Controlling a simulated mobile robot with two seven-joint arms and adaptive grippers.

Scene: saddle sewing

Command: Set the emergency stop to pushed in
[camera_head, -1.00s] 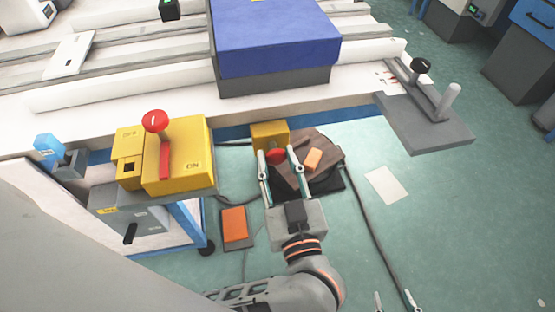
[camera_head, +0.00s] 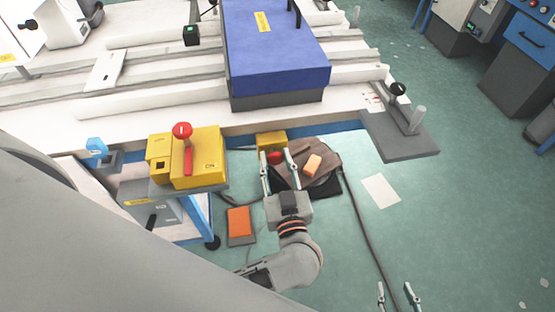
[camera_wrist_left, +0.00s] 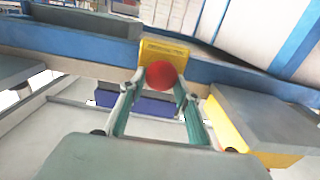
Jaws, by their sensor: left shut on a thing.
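The emergency stop is a yellow box (camera_head: 271,140) with a round red button (camera_head: 274,158), mounted at the blue edge of the machine bed. In the left wrist view, the red button (camera_wrist_left: 161,74) stands in front of the yellow box (camera_wrist_left: 150,48). My left gripper (camera_head: 277,156) has its two fingers on either side of the button and is shut on it. The left wrist view also shows the fingers (camera_wrist_left: 160,88) at the button's sides. I cannot tell how far the button is pressed in. My right gripper (camera_head: 395,291) is at the bottom edge, fingers apart and empty.
A larger yellow switch box (camera_head: 205,160) with a red-knobbed lever (camera_head: 183,133) stands to the left. An orange pedal (camera_head: 239,221) is on the floor. The floor to the right is mostly clear.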

